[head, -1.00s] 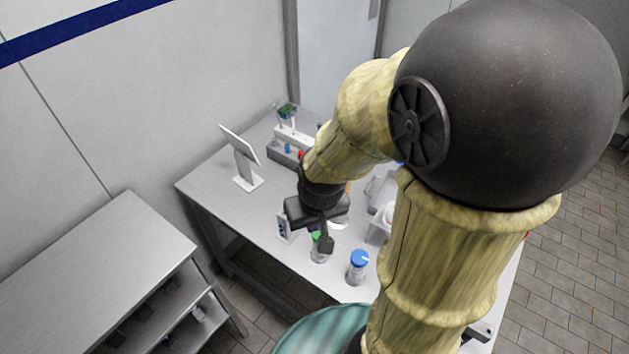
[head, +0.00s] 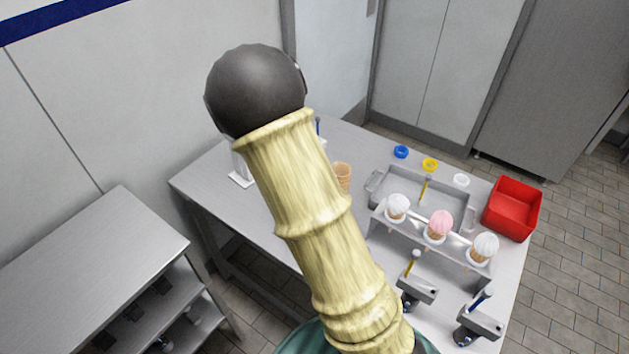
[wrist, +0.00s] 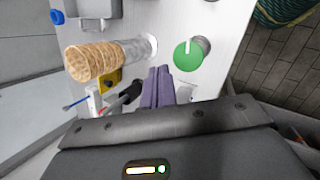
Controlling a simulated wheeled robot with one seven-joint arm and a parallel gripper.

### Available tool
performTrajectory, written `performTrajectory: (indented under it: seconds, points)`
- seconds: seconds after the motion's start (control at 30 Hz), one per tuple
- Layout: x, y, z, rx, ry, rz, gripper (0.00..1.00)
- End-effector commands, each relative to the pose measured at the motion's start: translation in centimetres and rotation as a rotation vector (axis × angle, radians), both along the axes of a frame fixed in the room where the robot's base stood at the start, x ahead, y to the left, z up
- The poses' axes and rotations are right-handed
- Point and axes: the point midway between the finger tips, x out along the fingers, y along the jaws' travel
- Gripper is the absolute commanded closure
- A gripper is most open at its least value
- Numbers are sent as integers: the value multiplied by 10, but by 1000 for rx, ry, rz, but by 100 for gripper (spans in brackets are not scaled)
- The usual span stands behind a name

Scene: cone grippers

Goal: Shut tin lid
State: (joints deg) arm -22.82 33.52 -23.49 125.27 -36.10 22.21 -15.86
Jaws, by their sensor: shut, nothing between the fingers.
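A round green lid (wrist: 187,57) with a white bar on it shows in the wrist view, on top of a grey, partly see-through container (wrist: 204,44). The lid appears to sit on the container; I cannot tell whether it is fully seated. My gripper (wrist: 158,72) is shut and empty, its dark purple fingers together just left of and below the green lid in the picture. I cannot tell whether they touch it. In the head view my own arm hides the gripper and the green lid. No container clearly recognisable as a tin shows.
A cone stack (wrist: 95,62) lies close left of my fingers in the wrist view. In the head view a rack (head: 413,236) holds ice-cream cones beside a metal tray (head: 400,184). A red bin (head: 512,208) stands right.

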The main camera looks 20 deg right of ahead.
Motion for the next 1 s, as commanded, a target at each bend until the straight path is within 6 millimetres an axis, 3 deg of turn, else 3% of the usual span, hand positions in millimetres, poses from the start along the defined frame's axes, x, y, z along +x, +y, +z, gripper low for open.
performTrajectory:
  seconds: [0.03, 0.3, 0.63, 0.8, 1.0]
  points:
    - [9, -2, -14, -49, 25, 61, 100]
    - [61, -14, -49, -331, 156, 404, 100]
    - [130, -1, -71, -710, 327, 810, 100]
    - [147, 8, -72, -807, 371, 906, 100]
    - [148, 9, -71, -816, 375, 915, 100]
